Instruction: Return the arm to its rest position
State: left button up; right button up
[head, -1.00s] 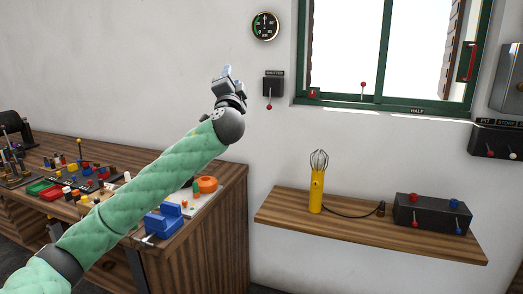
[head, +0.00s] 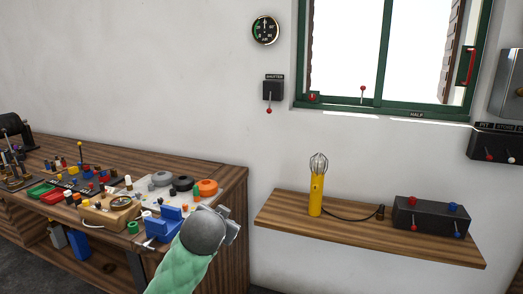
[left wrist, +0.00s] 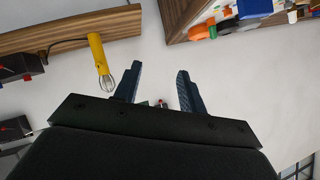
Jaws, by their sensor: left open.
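My left arm, in its green padded sleeve, comes up from the bottom of the head view. My right gripper shows in neither view.
A wooden workbench (head: 215,172) with a blue vise (head: 163,222) and many small parts is at the left. A wall shelf (head: 345,236) holds a yellow lamp (head: 316,195) and a dark switch box (head: 432,216). A lever switch (head: 272,91) and window are above. The wall between is clear.

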pick_arm(q)
jog(key=s+a+f+n+g+h+p, duration=0.1)
jog(key=s+a+f+n+g, duration=0.15)
jog(key=s+f, duration=0.9)
jog(key=s+a+f+n+g+p, duration=0.1)
jog(key=s+f+g, duration=0.3)
jog(key=s+f, duration=0.8)
jog(key=s+f+g, duration=0.3)
jog(key=s+f, duration=1)
jog(key=s, duration=0.4)
jog(key=shift+s+d+g, duration=0.15)
jog(key=shift+s+g, duration=0.05)
jog(key=shift+g, duration=0.15)
jog(key=shift+n+p, duration=0.25)
jog(key=shift+p, duration=0.05)
jog(key=shift+c, duration=0.2)
